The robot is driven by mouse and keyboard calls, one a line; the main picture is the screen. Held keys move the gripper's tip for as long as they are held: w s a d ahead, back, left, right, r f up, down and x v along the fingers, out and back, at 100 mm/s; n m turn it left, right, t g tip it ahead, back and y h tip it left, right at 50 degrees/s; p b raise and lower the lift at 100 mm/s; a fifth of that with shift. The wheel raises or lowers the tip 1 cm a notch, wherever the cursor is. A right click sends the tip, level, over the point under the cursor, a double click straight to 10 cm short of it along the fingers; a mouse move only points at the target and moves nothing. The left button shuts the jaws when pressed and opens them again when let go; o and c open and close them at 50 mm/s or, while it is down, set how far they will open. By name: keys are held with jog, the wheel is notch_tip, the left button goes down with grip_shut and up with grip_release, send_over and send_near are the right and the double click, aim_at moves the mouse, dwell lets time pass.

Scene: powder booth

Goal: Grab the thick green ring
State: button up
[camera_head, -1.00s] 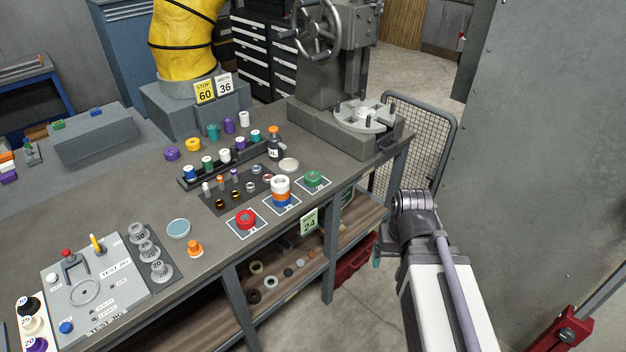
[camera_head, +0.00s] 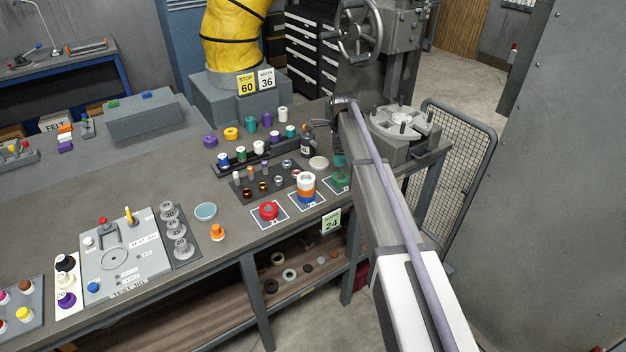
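The thick green ring (camera_head: 341,181) lies on the rightmost white-bordered mat near the bench's front edge, partly hidden by my arm. My arm reaches in from the lower right, over the bench.
A stack of white, orange and blue rings (camera_head: 306,188) stands left of the green ring, and a red ring (camera_head: 268,211) further left. A dark bottle (camera_head: 307,138) and a pale dish (camera_head: 318,163) are close behind. A grey press (camera_head: 385,60) stands at the back right.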

aim_at(339, 176)
jog(key=f+m+b, duration=0.1)
jog(key=f+b, duration=0.2)
jog(key=f+m+b, duration=0.2)
jog(key=f+b, duration=0.2)
jog(key=f+m+b, duration=0.1)
jog(key=f+b, duration=0.3)
jog(key=shift+d+f, duration=0.15)
jog(key=shift+d, duration=0.05)
jog(key=shift+r, duration=0.3)
jog(key=c, duration=1.2)
